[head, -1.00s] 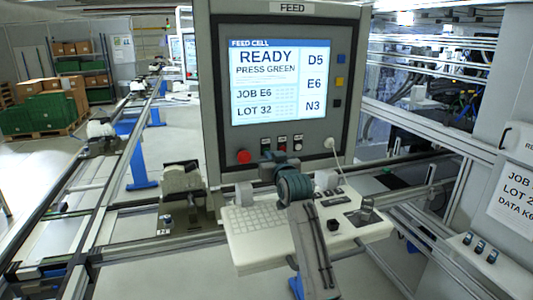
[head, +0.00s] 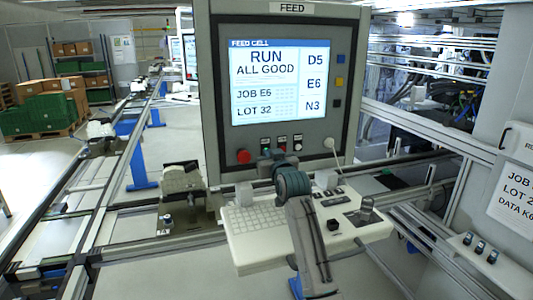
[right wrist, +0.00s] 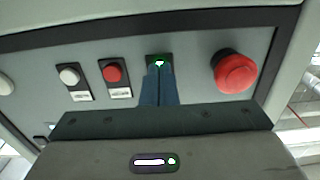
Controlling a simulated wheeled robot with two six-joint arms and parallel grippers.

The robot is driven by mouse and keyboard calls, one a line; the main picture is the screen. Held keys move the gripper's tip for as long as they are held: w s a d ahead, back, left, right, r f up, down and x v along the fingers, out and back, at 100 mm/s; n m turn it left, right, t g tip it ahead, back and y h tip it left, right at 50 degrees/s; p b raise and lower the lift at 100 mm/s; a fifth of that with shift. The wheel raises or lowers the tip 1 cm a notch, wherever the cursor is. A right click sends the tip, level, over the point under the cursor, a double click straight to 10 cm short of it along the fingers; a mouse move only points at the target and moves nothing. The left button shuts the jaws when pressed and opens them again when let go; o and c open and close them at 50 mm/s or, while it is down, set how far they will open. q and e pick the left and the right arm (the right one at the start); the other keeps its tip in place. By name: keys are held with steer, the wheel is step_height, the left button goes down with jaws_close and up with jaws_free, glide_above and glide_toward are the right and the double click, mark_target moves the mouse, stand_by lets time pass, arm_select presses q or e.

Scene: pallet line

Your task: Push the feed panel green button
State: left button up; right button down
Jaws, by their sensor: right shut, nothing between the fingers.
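The feed panel (head: 210,115) stands ahead with its screen (head: 278,85) reading "RUN ALL GOOD". The green button (right wrist: 160,62) is lit in the right wrist view, between a red button and the large red mushroom button. My right gripper (right wrist: 158,72) is shut and empty, its fingertips at the lower edge of the green button and partly covering it. Whether they touch it I cannot tell. In the head view the right arm reaches up over the keyboard shelf to the button row. My left gripper is not in view.
The red mushroom button (right wrist: 236,72) sits close to the right of the fingers in the wrist view, with a small red button (right wrist: 113,73) and a white button (right wrist: 69,76) to the left. The keyboard shelf (head: 260,255) juts out below the panel.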

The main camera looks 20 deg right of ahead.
steer(key=shift+s+d, duration=0.1)
steer(key=shift+s, duration=2.35)
steer(key=shift+f, duration=0.1)
